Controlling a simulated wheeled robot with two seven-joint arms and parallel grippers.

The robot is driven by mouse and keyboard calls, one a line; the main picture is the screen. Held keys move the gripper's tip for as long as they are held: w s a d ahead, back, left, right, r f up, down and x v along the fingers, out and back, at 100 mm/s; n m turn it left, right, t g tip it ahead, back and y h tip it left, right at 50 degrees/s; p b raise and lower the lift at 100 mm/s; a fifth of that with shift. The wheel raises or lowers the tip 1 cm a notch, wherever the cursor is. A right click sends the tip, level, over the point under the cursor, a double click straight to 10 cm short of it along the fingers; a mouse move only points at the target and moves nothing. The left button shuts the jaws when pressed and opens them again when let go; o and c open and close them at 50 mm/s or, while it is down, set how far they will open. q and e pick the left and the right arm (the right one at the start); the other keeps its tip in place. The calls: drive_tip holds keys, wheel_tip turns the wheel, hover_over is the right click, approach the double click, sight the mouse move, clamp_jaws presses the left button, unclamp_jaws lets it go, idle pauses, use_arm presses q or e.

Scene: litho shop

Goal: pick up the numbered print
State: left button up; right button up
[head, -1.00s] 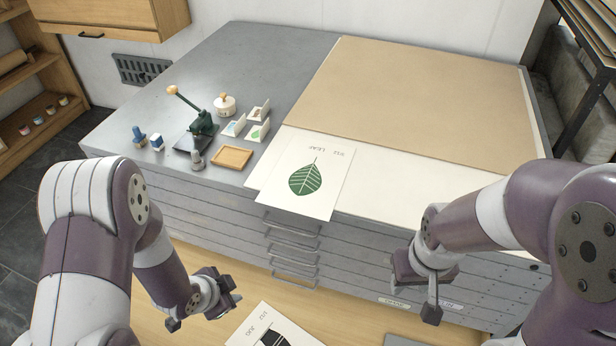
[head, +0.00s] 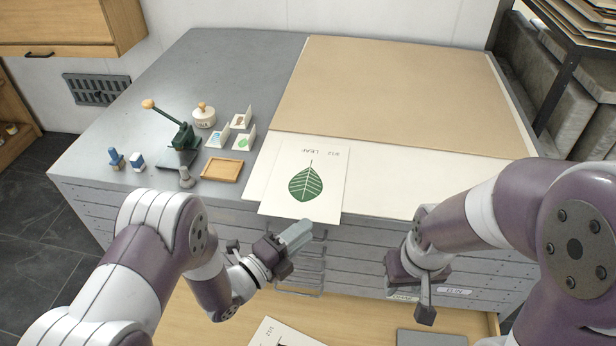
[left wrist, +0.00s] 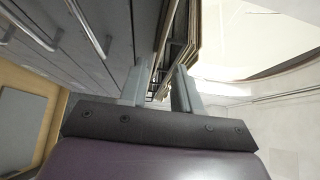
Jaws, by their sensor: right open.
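A white print with a green leaf (head: 306,183), lettered "LEAF" with a small number, lies on the pale sheets at the cabinet top's front, its near edge overhanging the front. A second numbered print (head: 268,334) with a dark picture is partly visible in the open drawer below. My left gripper (head: 297,234) is just in front of and below the leaf print's near edge, not visibly touching it. In the left wrist view its two fingers (left wrist: 157,92) are apart with nothing held. My right gripper (head: 424,305) is open and empty before the cabinet front, right of the print.
A grey flat-file cabinet (head: 140,195) has handles (head: 300,285) below the print. An open wooden drawer (head: 190,315) holds a grey slab (head: 432,338). A green press (head: 182,140), wooden tray (head: 222,169), stamps and small cards stand left of the print. A brown board (head: 400,95) lies behind.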

use_arm(q)
drive_tip(key=x, duration=0.3)
drive_tip(key=shift+w+d, duration=0.2)
drive_tip(key=shift+w, duration=0.15)
clamp_jaws()
